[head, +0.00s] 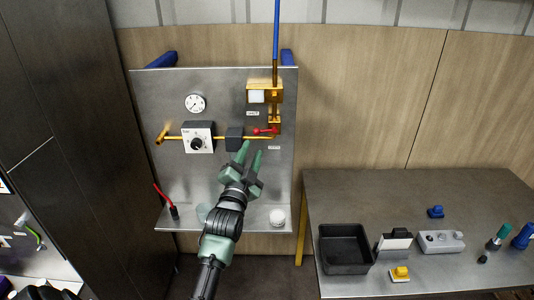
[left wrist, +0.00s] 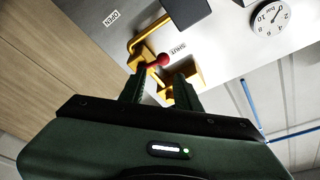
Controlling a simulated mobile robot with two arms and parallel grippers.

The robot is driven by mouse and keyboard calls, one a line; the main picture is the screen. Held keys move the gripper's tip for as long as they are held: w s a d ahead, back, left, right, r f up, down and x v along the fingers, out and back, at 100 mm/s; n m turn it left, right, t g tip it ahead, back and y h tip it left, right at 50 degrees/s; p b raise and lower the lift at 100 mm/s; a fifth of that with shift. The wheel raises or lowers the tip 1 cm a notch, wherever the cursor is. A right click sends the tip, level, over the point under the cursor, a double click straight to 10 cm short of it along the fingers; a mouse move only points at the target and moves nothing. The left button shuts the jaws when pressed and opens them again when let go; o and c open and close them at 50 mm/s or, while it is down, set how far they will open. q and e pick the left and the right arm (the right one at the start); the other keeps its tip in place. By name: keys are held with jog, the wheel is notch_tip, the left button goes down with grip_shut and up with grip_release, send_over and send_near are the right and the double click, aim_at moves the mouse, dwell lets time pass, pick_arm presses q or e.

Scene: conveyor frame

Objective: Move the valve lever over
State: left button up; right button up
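The valve lever (head: 265,131) is a small red handle on the yellow pipework of the metal panel (head: 200,83). Its red knob (left wrist: 160,59) shows in the left wrist view, ahead of and roughly between the fingertips. My left gripper (head: 250,150) is open, just below the lever in the head view. The two fingers also show apart in the left wrist view (left wrist: 159,88), with nothing held. I cannot tell whether a finger touches the lever. An OPEN label (left wrist: 112,18) and a SHUT label (left wrist: 178,48) are on the panel near the valve. My right gripper is not in view.
The panel carries a round gauge (head: 195,103) and a dial box (head: 198,138). Its shelf (head: 185,223) holds a red-handled item (head: 165,197) and a white ball (head: 277,216). A table (head: 350,190) at right bears a black tray (head: 345,272) and several small parts.

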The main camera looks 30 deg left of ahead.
aim_at(256, 134)
pick_arm(q)
jog(key=b+x, duration=0.3)
jog(key=x, duration=0.4)
jog(key=shift+w+a, duration=0.25)
jog(key=shift+a, duration=0.2)
jog(key=shift+c, duration=1.4)
jog(key=shift+a+r, duration=0.1)
jog(key=shift+a, duration=0.05)
jog(key=c, duration=0.4)
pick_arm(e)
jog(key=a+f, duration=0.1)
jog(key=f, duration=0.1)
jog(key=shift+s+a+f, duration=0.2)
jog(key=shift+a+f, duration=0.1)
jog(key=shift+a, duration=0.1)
pick_arm(q)
jog(key=shift+o, duration=0.2)
